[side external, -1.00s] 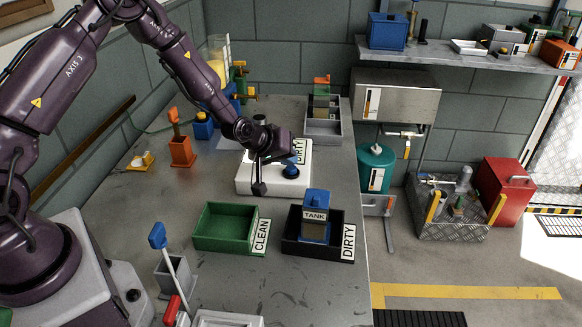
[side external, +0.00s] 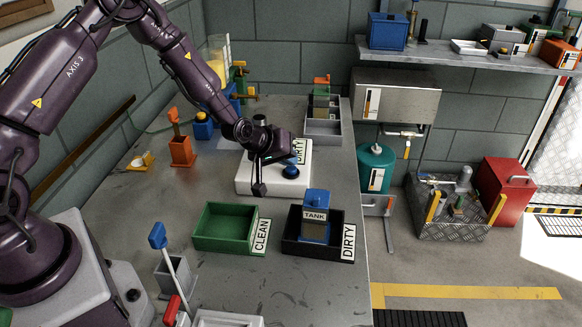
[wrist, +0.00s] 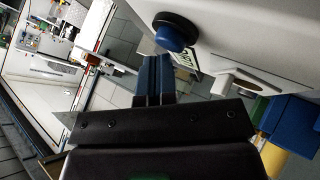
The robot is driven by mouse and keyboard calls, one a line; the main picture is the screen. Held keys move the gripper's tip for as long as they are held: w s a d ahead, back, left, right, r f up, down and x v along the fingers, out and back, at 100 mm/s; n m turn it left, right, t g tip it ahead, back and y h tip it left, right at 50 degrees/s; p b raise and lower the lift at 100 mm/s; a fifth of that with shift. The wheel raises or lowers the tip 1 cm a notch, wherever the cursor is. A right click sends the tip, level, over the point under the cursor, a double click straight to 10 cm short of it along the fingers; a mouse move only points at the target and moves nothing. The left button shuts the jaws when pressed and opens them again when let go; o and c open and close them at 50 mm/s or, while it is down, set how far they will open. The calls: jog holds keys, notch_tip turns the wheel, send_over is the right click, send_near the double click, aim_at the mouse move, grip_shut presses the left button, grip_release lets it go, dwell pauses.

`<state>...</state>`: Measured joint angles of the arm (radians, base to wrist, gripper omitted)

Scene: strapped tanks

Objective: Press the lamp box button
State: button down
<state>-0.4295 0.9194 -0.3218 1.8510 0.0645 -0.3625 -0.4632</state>
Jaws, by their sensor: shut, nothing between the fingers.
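The lamp box (side external: 243,180) is a white box on the bench, with a round blue button (side external: 291,171) on its top and a DIRTY label at its back right. In the wrist view the blue button (wrist: 172,34) stands out from a dark ring on the white box face (wrist: 270,30). My gripper (side external: 290,161) is over the box, close to the button. Its blue fingers (wrist: 154,62) are shut together and empty, with the tips beside the button in the wrist view. I cannot tell whether they touch it.
A green CLEAN tray (side external: 200,238) and a black DIRTY tray (side external: 292,250) holding a blue TANK block (side external: 315,228) stand in front of the box. An orange holder (side external: 182,152) stands to the left, grey bins (side external: 323,140) behind.

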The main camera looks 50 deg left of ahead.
jog(key=shift+r, duration=0.65)
jog(key=shift+r, duration=0.1)
jog(key=shift+r, duration=2.45)
